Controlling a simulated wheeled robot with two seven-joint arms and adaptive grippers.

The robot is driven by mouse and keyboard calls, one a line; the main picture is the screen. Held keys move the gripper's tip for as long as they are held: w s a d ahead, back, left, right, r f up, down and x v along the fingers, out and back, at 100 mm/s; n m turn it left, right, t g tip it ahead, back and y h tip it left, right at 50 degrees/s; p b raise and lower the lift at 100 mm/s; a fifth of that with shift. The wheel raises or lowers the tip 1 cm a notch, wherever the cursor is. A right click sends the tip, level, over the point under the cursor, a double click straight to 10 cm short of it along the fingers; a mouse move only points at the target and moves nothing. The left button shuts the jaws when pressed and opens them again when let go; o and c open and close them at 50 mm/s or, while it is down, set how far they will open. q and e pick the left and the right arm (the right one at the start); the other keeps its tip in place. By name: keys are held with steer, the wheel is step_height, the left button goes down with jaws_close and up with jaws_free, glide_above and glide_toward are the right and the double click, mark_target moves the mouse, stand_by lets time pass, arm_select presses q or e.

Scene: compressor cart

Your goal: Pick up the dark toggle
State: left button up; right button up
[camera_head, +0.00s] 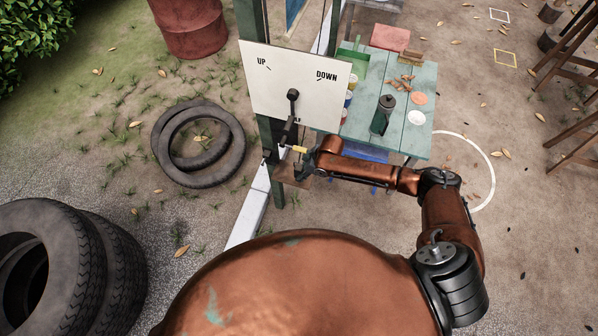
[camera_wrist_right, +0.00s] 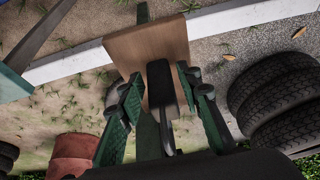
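A dark toggle (camera_wrist_right: 159,82), a black block with a slim stem, shows in the right wrist view in front of a small wooden shelf (camera_wrist_right: 120,46). My right gripper (camera_wrist_right: 163,76) is open, with one green finger on each side of the toggle. I cannot tell whether either finger touches it. In the head view my right gripper (camera_head: 299,160) is just above the wooden shelf (camera_head: 293,179) on the post, and the toggle cannot be made out clearly there. My left gripper is not in view.
Above the shelf, a white board (camera_head: 265,85) marked UP and DOWN carries a black lever (camera_head: 290,118) pointing down. A blue-green table (camera_head: 416,142) with a dark canister (camera_head: 382,115), cups and discs stands to the right. Tyres (camera_head: 165,145) lie on the ground at left.

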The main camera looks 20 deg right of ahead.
jaws_close()
stand_by(0.3)
